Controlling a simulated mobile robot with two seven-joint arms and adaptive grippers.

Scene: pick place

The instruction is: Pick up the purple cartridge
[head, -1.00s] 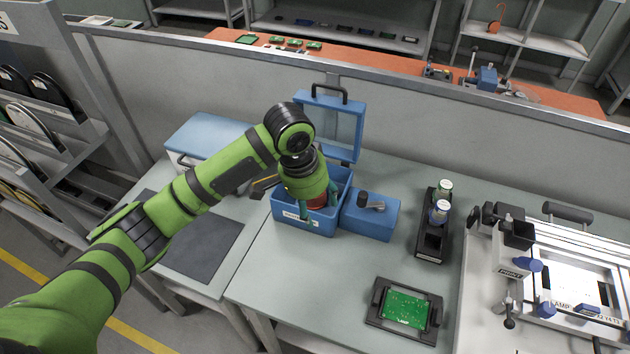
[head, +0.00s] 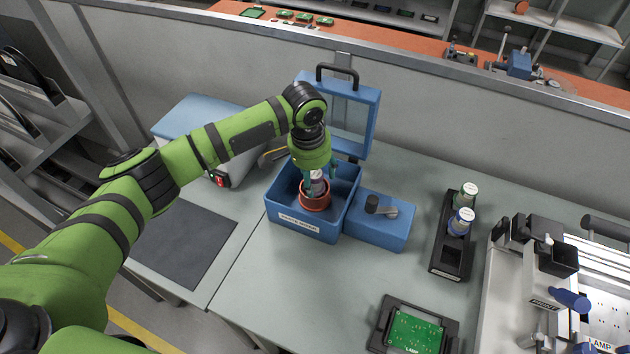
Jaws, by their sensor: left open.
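A small cylinder with a pale top and a dull purplish side, which looks like the purple cartridge (head: 318,186), is in a red-brown round cup (head: 314,203) inside the open blue box (head: 303,230). My left gripper (head: 320,181) points down into this box from above. Its teal fingers are apart, one on each side of the cartridge. The gripper body hides part of the cartridge, and I cannot tell whether the fingers touch it. My right gripper is not in view.
The box's raised lid (head: 353,112) stands close behind my gripper. A blue block with a black knob (head: 378,222) adjoins the box. A black rack (head: 449,250) holds green- and blue-labelled cartridges. A green circuit board (head: 416,330) lies in front. The table between is clear.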

